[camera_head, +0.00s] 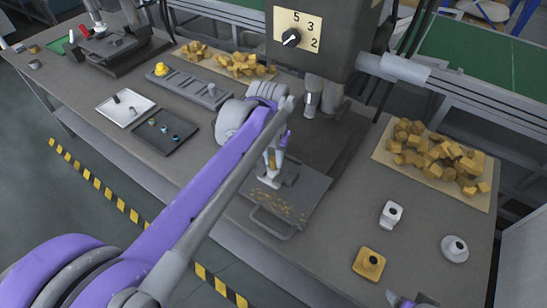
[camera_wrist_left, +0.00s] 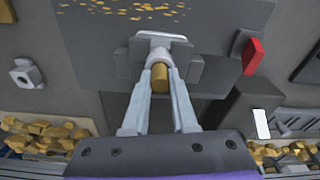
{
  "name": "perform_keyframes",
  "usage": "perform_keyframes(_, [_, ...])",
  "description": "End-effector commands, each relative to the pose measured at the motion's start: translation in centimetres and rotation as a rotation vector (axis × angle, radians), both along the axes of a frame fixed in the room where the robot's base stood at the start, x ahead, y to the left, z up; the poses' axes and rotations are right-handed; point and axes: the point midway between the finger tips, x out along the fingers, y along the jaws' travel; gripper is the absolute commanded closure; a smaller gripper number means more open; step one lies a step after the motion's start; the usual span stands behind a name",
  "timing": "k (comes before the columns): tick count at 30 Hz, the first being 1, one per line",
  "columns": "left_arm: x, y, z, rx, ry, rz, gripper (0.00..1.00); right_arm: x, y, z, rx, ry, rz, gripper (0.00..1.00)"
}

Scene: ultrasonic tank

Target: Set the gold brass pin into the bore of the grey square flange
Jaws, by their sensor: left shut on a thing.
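The gold brass pin (camera_wrist_left: 160,78) is between the fingertips of my left gripper (camera_wrist_left: 161,73) in the wrist view. The gripper is shut on it; the fingers cover much of its sides. In the head view, my left gripper (camera_head: 271,160) is low over the dark machine table, close to a grey block (camera_head: 289,178). I cannot tell whether the pin touches the block. The light grey square flange (camera_head: 391,214) lies apart, to the right on the bench. Its dark bore also shows at the left of the wrist view (camera_wrist_left: 26,75). Of my right arm only a purple bit shows.
A yellow square flange (camera_head: 369,263) and a round grey part (camera_head: 455,248) lie near the grey flange. A mat heaped with gold blocks (camera_head: 437,158) is behind them. The machine head (camera_head: 310,40) with its dial overhangs the table. Trays (camera_head: 165,134) lie left.

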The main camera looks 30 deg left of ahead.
Motion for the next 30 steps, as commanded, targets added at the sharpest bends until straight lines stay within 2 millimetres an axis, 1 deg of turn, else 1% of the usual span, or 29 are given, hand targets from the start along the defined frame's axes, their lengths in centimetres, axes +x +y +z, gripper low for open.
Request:
perform_keyframes(4, [0.01, 0.00, 0.02, 0.000, 0.000, 0.000, 1.00, 0.00, 0.00, 0.01, 0.000, 0.000, 0.000, 0.23])
perform_keyframes(5, [0.01, 0.00, 0.02, 0.000, 0.000, 0.000, 0.73, 0.00, 0.00, 0.01, 0.000, 0.000, 0.000, 0.23])
perform_keyframes(6, [0.01, 0.00, 0.02, 0.000, 0.000, 0.000, 0.65, 0.00, 0.00, 0.01, 0.000, 0.000, 0.000, 0.23])
perform_keyframes(10, [0.01, 0.00, 0.01, 0.000, 0.000, 0.000, 0.42, 0.00, 0.00, 0.01, 0.000, 0.000, 0.000, 0.23])
perform_keyframes(11, [0.01, 0.00, 0.01, 0.000, 0.000, 0.000, 0.39, 0.00, 0.00, 0.01, 0.000, 0.000, 0.000, 0.23])
perform_keyframes(17, [0.00, 0.00, 0.01, 0.000, 0.000, 0.000, 0.39, 0.00, 0.00, 0.01, 0.000, 0.000, 0.000, 0.23])
perform_keyframes(18, [0.00, 0.00, 0.00, 0.000, 0.000, 0.000, 0.32, 0.00, 0.00, 0.01, 0.000, 0.000, 0.000, 0.23])
perform_keyframes(22, [0.00, 0.00, 0.00, 0.000, 0.000, 0.000, 0.09, 0.00, 0.00, 0.01, 0.000, 0.000, 0.000, 0.23])
perform_keyframes(30, [0.00, 0.00, 0.03, 0.000, 0.000, 0.000, 0.09, 0.01, 0.00, 0.03, 0.000, 0.000, 0.000, 0.23])
